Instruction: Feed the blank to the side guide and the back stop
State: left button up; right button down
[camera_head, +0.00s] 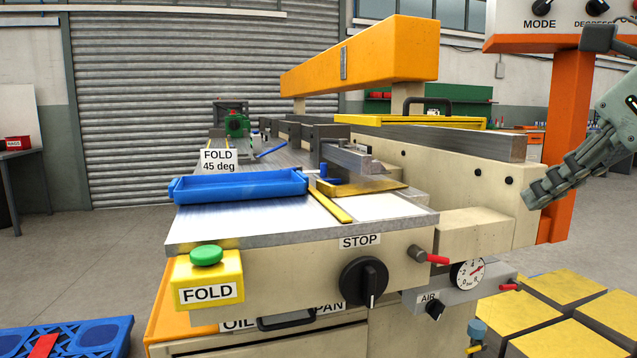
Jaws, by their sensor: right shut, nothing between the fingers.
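I cannot make out the back stop; the far edge of the sheet is hidden. My right gripper (534,196) is shut and empty. It hangs at the right, beside the machine and clear of the sheet. My left gripper is not in view.
A blue tray (240,193) stands on the table at the left. A green FOLD button (206,254) and a black STOP knob (364,283) are on the front. An orange beam (362,58) spans above. An orange post (563,140) stands behind my right arm.

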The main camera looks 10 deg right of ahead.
aim_at(329, 190)
jog(key=i+j, duration=0.65)
jog(key=i, duration=0.1)
